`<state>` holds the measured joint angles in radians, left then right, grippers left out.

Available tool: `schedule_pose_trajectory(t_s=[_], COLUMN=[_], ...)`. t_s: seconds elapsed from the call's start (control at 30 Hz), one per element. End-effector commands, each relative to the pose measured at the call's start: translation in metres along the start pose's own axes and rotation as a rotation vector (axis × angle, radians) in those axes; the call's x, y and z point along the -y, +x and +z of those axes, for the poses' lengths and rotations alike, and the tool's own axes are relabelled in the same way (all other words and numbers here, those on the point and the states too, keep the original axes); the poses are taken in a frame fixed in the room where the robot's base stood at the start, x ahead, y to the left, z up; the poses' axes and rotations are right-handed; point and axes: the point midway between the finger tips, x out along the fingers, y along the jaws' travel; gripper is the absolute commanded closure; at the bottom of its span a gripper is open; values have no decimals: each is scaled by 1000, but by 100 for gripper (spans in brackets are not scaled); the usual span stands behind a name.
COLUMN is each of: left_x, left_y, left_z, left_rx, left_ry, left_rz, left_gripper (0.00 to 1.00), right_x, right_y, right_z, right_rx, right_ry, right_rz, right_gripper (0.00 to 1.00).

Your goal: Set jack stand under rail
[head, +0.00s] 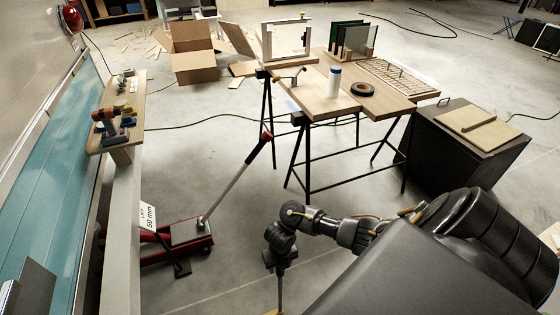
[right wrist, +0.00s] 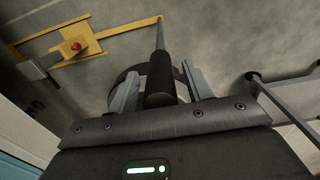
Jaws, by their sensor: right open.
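My right gripper (head: 279,268) hangs low over the floor at the bottom middle of the head view. In the right wrist view its two grey fingers (right wrist: 160,72) are open, one on each side of a black cylindrical grip (right wrist: 160,85) on a thin rod. The rod runs to a yellow frame (right wrist: 110,30) with a red knob, probably the jack stand. Only a bit of yellow (head: 272,313) shows at the head view's bottom edge. The pale rail (head: 122,235) runs along the camper's side at left. My left gripper is out of view.
A red floor jack (head: 185,240) with a long raised handle stands beside the rail, near a "LIFT 50 mm" sign (head: 148,216). A trestle workbench (head: 320,100) and a dark cabinet (head: 465,150) stand behind. A shelf with tools (head: 130,110) is at left. Floor between jack and bench is open.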

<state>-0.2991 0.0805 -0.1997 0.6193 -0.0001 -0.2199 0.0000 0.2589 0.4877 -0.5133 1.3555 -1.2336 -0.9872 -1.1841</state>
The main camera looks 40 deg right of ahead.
Motion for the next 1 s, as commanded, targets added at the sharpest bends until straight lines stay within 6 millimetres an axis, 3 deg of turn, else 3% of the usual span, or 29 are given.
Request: schedule_pose_trajectory(t_s=[0.4,0.77,1.0], left_x=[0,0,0], left_y=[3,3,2], left_z=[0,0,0], left_rx=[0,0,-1], left_ry=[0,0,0], left_rz=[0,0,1], left_gripper=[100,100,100], right_x=[0,0,0], right_y=[8,8,7], right_z=[0,0,-1], right_rx=[0,0,0], right_ry=[0,0,2], right_rz=[0,0,-1], right_gripper=[51,98,100])
